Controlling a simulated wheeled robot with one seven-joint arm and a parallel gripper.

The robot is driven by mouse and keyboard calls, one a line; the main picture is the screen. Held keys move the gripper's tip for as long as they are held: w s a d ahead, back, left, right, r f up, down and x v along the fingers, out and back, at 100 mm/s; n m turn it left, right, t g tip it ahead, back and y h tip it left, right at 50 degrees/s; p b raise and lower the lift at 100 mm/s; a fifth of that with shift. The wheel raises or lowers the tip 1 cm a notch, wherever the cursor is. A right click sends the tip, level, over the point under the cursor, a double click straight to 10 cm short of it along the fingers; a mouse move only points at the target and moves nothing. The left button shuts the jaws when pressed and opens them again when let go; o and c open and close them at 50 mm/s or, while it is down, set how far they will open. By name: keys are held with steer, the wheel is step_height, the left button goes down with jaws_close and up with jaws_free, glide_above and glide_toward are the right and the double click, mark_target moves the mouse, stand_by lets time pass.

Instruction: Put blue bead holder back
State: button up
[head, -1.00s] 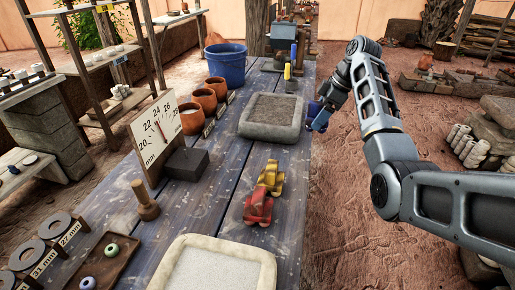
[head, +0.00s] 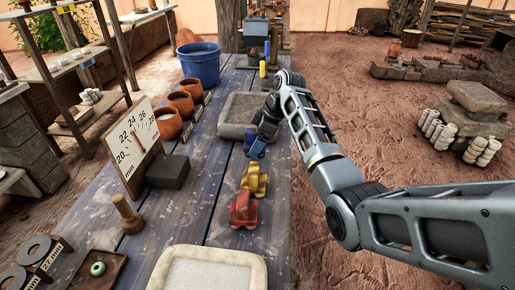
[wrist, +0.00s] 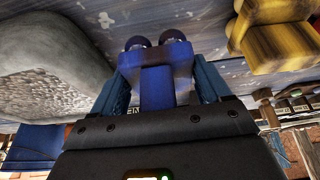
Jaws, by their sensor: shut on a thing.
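My gripper (head: 260,136) is shut on the blue bead holder (head: 256,149) at the far side of the yellow bead holder (head: 254,181). In the wrist view the blue bead holder (wrist: 160,72) sits between both fingers, with two dark round knobs at its far end. The yellow bead holder also shows at the upper right of the wrist view (wrist: 262,38), apart from the blue one. The red bead holder (head: 243,209) stands on the table nearer than the yellow one. I cannot tell whether the blue holder touches the table.
The plank table (head: 205,210) carries a grey stone tray (head: 228,125) close beside my gripper and a pale tray (head: 215,270) in front. A dial board (head: 132,145), a dark block (head: 168,171), a wooden peg (head: 127,212) and clay pots (head: 168,122) stand left.

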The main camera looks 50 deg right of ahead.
steer(key=shift+f, duration=1.65)
steer(key=o, duration=0.9)
steer(key=shift+f, duration=0.1)
steer(key=v, duration=1.2)
steer(key=shift+b, duration=0.4)
steer(key=shift+s, duration=0.1)
